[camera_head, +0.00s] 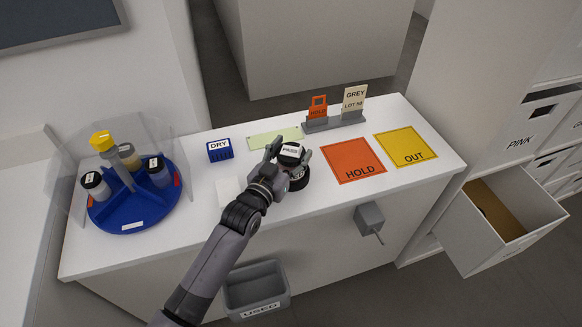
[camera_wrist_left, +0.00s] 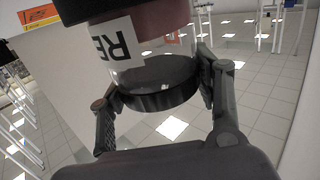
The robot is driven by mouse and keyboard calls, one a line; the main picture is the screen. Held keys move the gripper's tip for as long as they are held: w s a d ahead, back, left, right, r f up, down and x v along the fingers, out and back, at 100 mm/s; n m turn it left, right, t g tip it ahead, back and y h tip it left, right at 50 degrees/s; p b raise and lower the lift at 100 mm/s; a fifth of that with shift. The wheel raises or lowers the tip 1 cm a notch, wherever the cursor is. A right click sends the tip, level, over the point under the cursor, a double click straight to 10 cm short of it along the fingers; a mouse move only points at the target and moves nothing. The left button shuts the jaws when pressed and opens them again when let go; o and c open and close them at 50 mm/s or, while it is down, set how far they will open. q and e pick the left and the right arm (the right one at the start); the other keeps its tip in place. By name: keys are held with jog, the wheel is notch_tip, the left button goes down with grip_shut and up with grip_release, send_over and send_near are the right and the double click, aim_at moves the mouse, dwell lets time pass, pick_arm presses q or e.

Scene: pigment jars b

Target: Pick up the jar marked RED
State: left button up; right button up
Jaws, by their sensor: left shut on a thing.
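A jar with a black lid and a white lid label that seems to read PASS (camera_head: 291,151) is at the middle of the counter in the head view. In the left wrist view the jar (camera_wrist_left: 155,72) has a white side label showing the letters RE, a dark red content and a clear, dark-ended part; the rest of the label is out of sight. My left gripper (camera_head: 287,161) is shut on this jar, one finger on each side, as the left wrist view also shows (camera_wrist_left: 160,88). I cannot tell whether the jar touches the counter. My right gripper is not in view.
A blue turntable (camera_head: 135,213) with several jars and a clear shield stands at the left. A blue DRY block (camera_head: 220,152), an orange HOLD mat (camera_head: 352,155) and a yellow OUT mat (camera_head: 405,142) lie on the counter. Sign holders (camera_head: 334,122) stand behind. A drawer (camera_head: 480,232) is open at right.

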pick_arm(q)
jog(key=shift+c, duration=1)
jog(key=shift+r, duration=0.1)
